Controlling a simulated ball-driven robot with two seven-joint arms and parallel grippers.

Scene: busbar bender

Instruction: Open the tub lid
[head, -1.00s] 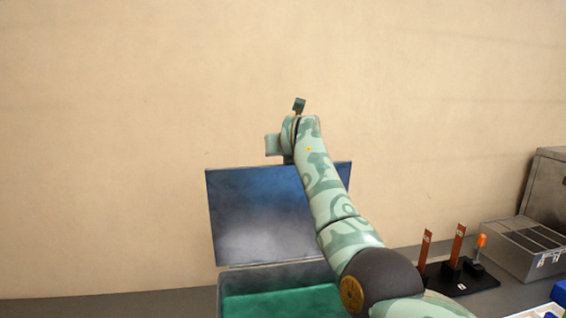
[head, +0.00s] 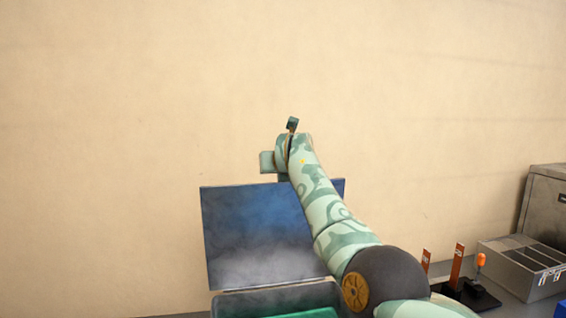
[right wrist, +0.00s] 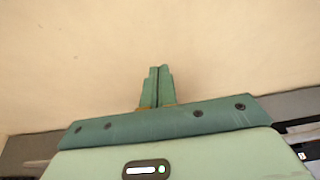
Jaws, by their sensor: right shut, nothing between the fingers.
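The tub lid (head: 250,238) is a blue panel in the head view. It stands raised, nearly upright, at the back of the tub. The tub (head: 240,301) shows its grey rim and a green inside (head: 308,313) at the bottom edge; most of it is cut off. My right arm reaches up across the lid's right part and hides some of it. My right gripper is at the far end of that arm, around the lid's top edge; in the right wrist view its fingers (right wrist: 157,86) are shut together with nothing between them. My left gripper is in no view.
Right of my arm, a black stand holds orange-brown strips (head: 457,264) and an orange-handled tool (head: 481,260). A grey metal box (head: 519,262) and a larger metal cabinet (head: 545,207) stand further right. A bare beige wall (head: 110,130) is behind.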

